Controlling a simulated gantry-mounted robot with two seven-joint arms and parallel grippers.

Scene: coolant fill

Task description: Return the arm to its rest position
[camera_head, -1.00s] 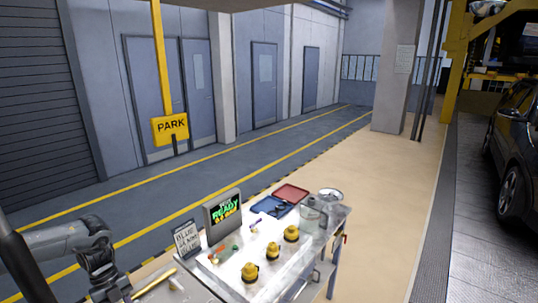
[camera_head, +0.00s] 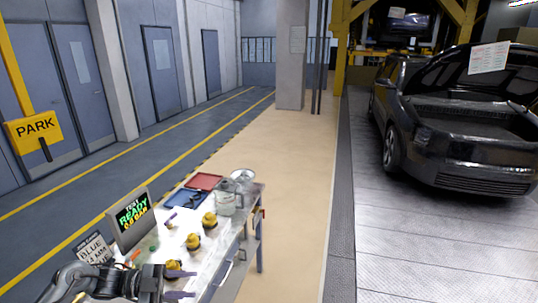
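My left arm comes in from the lower left. Its gripper (camera_head: 181,284) is at the bottom of the view, at the near end of the workbench (camera_head: 222,254). Its two purple fingers are apart, with nothing seen between them. A yellow-topped fitting (camera_head: 173,266) shows right beside the upper finger, partly hidden by it; I cannot tell whether they touch. Two more yellow fittings, the middle one (camera_head: 193,241) and the far one (camera_head: 209,219), stand upright on the bench. My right gripper is not in view.
The bench holds a display (camera_head: 132,217), a blue tray (camera_head: 180,200), a red tray (camera_head: 204,181), a metal jug (camera_head: 226,203) and a round dish (camera_head: 243,175). A sign (camera_head: 93,249) stands left. A dark car (camera_head: 455,135) with raised hood is right. The floor between is clear.

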